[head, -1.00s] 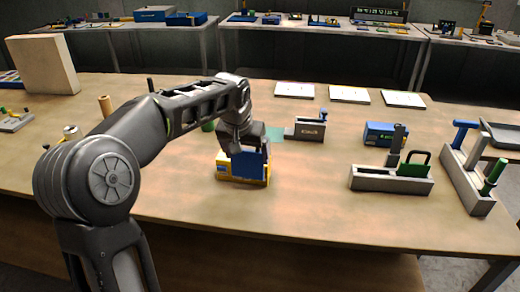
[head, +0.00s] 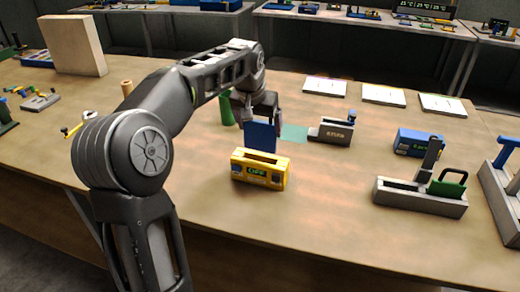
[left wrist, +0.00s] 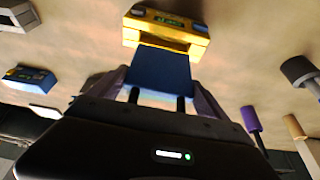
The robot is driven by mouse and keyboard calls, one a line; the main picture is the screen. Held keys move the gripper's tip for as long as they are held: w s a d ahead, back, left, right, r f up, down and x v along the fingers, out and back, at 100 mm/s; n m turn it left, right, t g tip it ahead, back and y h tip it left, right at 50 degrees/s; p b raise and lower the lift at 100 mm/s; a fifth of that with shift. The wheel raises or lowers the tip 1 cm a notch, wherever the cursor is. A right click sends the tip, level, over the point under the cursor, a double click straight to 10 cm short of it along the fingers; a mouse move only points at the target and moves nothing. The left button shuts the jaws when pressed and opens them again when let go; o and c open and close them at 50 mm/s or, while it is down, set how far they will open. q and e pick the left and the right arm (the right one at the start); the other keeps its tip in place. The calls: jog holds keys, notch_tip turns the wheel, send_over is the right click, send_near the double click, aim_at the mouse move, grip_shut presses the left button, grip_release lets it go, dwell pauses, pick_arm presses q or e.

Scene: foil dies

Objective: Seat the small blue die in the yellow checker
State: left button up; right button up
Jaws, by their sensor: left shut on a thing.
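The yellow checker (head: 242,176) stands on the table, with a dark slot along its top and a lit green display on its front. My left gripper (head: 260,112) points down and is shut on the small blue die (head: 260,137), a flat blue plate. The die is upright just above or behind the checker's top in the head view. In the left wrist view, the far edge of the die (left wrist: 160,72) meets the near edge of the checker (left wrist: 165,36); I cannot tell whether they touch. The checker's front is unobstructed. My right gripper is out of view.
A green piece (head: 227,108) stands behind my gripper. A grey holder (head: 331,132), a blue box (head: 414,143) and a grey rack (head: 418,197) with a green-handled piece stand to the right. White plates (head: 383,95) lie behind. The table before the checker is clear.

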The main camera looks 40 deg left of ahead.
aim_at(259, 143)
pick_arm(q)
jog(key=shift+f, duration=1.2)
jog(key=shift+f, duration=0.1)
jog(key=shift+f, duration=1.8)
jog(key=shift+f, duration=0.1)
jog(key=o, duration=1.7)
jog(key=shift+f, duration=0.1)
jog(key=shift+o, duration=0.2)
jog(key=v, duration=1.2)
